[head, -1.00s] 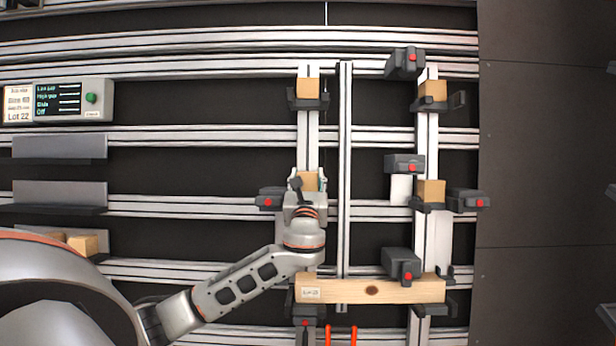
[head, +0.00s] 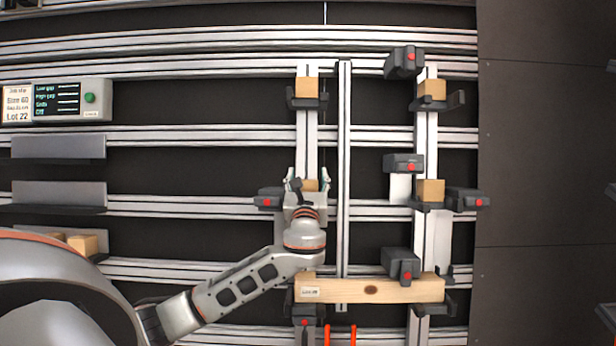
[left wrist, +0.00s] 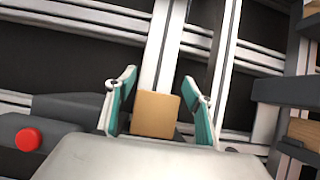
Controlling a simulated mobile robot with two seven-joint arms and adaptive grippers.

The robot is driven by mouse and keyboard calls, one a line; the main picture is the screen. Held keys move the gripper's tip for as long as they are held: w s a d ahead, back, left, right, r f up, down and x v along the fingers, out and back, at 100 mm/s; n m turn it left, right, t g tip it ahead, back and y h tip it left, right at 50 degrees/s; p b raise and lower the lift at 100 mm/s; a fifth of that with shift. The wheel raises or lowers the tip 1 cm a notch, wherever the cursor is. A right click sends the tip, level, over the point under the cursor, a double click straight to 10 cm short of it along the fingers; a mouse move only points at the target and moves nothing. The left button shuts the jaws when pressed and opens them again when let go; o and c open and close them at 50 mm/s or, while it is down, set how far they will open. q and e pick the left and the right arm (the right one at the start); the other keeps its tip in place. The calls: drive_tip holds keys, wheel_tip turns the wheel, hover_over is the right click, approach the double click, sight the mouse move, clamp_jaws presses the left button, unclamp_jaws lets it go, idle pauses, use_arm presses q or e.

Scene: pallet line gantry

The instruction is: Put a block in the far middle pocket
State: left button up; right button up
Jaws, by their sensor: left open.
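My left gripper (head: 308,180) is open at the middle of the left upright, and its two teal-lined fingers show in the left wrist view (left wrist: 160,105). A tan wooden block (left wrist: 155,114) stands between the fingers, with a gap on each side. In the head view the gripper partly hides this block (head: 311,185), and its support is hidden. Another block (head: 430,190) sits in the middle holder of the right upright. Further blocks sit in the top holders, left (head: 307,88) and right (head: 432,90). My right gripper is not in view.
Dark clamps with red buttons flank the uprights, one (head: 269,198) just left of my gripper. A long wooden beam (head: 370,290) lies across below. Loose blocks (head: 82,244) lie at the lower left, beside grey shelves (head: 60,193). A thin rail (head: 344,170) runs close right.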

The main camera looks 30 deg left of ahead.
sight(307, 190)
use_arm(q)
drive_tip(key=f, duration=0.3)
drive_tip(key=shift+s+d+f+g+h, duration=0.1)
drive_tip(key=shift+s+f+g+h, duration=0.1)
drive_tip(key=shift+f+g+h, duration=0.15)
wheel_tip(307, 190, up, 14)
drive_tip(key=shift+w+f, duration=0.2)
